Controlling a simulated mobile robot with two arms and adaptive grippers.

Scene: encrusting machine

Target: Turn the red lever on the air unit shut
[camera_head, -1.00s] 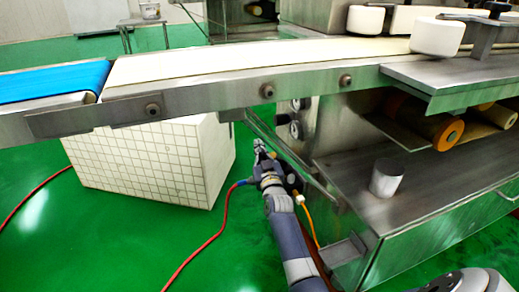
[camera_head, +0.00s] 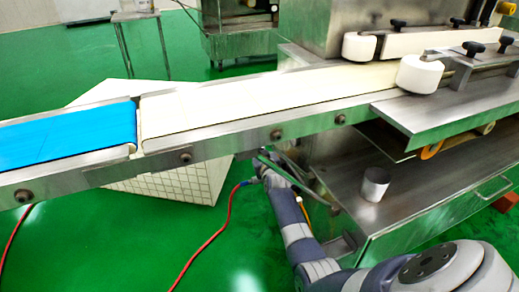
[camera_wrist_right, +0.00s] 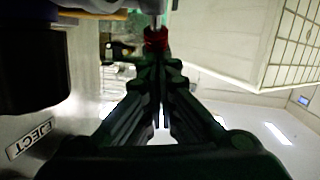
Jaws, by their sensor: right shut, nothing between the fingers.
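A small red part (camera_wrist_right: 156,38) on a grey rod shows at the top of the right wrist view, just beyond my fingertips. It may be the red lever; I cannot tell if the fingers touch it. My right gripper (camera_wrist_right: 160,68) is shut and empty. In the head view my right arm reaches under the conveyor, and its gripper is hidden around the conveyor's lower edge. The air unit is mostly hidden there too; a blue fitting (camera_head: 249,182) with a red hose (camera_head: 224,222) shows beside the arm. My left gripper is out of view.
The conveyor (camera_head: 230,150) with blue (camera_head: 65,135) and cream belts crosses above the arm. A steel cabinet (camera_head: 420,195) bearing a metal cylinder (camera_head: 374,184) stands right of it. A white gridded box (camera_head: 190,180) is behind. Green floor is open at the front left.

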